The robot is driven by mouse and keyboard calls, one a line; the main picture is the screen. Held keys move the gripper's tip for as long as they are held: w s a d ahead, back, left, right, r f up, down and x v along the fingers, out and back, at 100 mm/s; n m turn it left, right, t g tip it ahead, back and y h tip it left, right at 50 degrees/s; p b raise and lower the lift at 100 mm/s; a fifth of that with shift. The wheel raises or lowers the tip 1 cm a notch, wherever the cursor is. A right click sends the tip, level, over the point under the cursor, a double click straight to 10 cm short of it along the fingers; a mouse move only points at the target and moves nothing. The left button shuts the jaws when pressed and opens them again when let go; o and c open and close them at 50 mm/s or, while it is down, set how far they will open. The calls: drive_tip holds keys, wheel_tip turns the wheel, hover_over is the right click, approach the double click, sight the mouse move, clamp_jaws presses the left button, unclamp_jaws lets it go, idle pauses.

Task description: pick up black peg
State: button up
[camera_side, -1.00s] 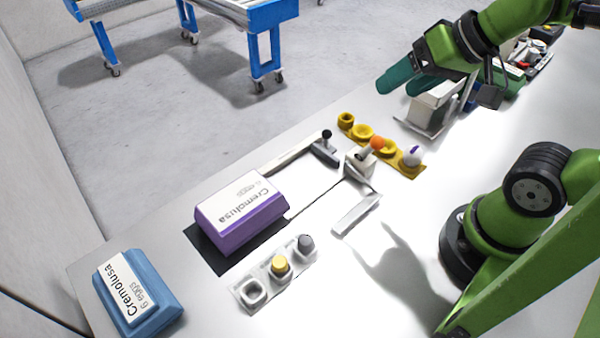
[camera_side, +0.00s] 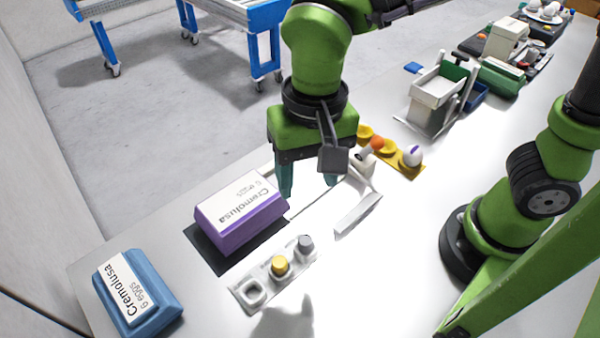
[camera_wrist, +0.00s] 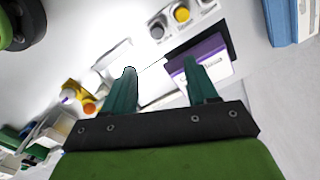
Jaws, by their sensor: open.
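A dark grey peg (camera_side: 305,242), the darkest peg I can see, stands in the end slot of a white tray (camera_side: 243,303). A yellow peg (camera_side: 280,266) stands in the middle slot, and the other end slot is empty. The dark peg (camera_wrist: 157,32) also shows at the top of the wrist view. My gripper (camera_side: 310,188) is open and empty, with its green fingers pointing down. It is behind the tray, beside the purple egg box, apart from the pegs. In the wrist view my gripper (camera_wrist: 160,66) has its fingers spread.
A purple egg box (camera_side: 240,215) sits on a dark mat left of my gripper. A blue egg box (camera_side: 137,293) lies at the table's left end. Yellow holders with a white egg (camera_side: 413,155) and an orange ball (camera_side: 377,143) are to the right. The table front is clear.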

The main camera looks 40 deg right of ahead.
sight(306, 240)
wheel_tip(306, 240, down, 16)
drive_tip(key=m, duration=0.3)
drive_tip(key=shift+a, duration=0.1)
idle(0.5)
drive_tip(key=shift+c, duration=0.5)
clamp_jaws()
